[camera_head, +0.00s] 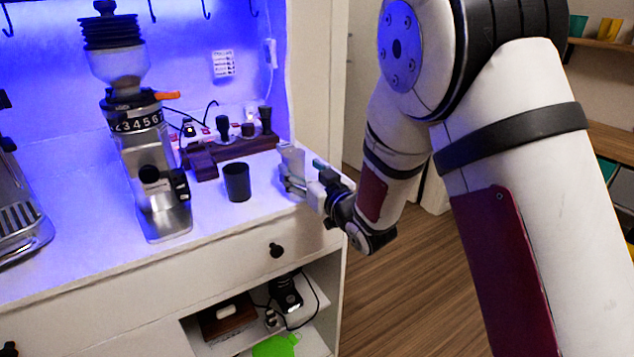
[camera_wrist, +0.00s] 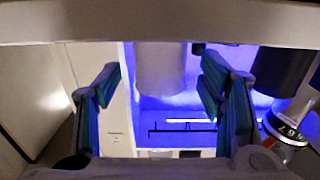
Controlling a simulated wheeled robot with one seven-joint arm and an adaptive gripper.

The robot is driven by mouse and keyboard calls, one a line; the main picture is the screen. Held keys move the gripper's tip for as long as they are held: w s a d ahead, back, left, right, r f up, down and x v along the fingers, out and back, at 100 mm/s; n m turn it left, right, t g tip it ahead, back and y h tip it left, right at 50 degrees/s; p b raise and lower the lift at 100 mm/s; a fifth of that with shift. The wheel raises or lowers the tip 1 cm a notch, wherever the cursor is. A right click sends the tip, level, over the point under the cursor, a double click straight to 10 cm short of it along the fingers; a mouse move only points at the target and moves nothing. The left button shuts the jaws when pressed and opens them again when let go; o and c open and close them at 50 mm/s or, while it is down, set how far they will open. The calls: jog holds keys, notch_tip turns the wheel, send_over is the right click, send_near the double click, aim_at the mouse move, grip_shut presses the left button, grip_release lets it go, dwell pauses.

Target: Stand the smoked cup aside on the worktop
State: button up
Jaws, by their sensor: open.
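A pale, greyish cup-like cylinder (camera_wrist: 160,68) stands between my open fingers in the wrist view, which is upside down. In the head view a pale shape (camera_head: 292,160) shows there, partly hidden by my gripper (camera_head: 303,178) at the worktop's right end. A dark cup (camera_head: 237,181) stands upright on the white worktop (camera_head: 105,248), left of my gripper and apart from it. It also shows as a dark shape in the wrist view (camera_wrist: 282,70). I cannot tell by look which one is the smoked cup. My gripper (camera_wrist: 160,90) is open; contact with the pale cylinder is unclear.
A grinder (camera_head: 150,165) stands left of the dark cup. A dark wooden stand (camera_head: 230,149) with tools lies behind it. An espresso machine (camera_head: 18,215) is at the far left. The worktop's front is clear; its right edge is close to my gripper.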

jog(key=v, duration=0.7)
jog(key=shift+s+d, duration=0.2)
jog(key=shift+s, duration=0.05)
jog(key=s+d+r+m+g+h, duration=0.25)
jog(key=s+d+h, duration=0.25)
jog(key=d, duration=0.3)
jog(key=s+d+r+m+g+h, duration=0.25)
jog(key=s+d+h, duration=0.2)
jog(key=d, duration=0.45)
jog(key=s+d+m+g, duration=0.2)
jog(key=s+g, duration=0.6)
jog(key=s, duration=2.1)
jog(key=shift+s+d, duration=0.35)
jog(key=shift+d, duration=0.55)
jog(key=shift+h, duration=0.25)
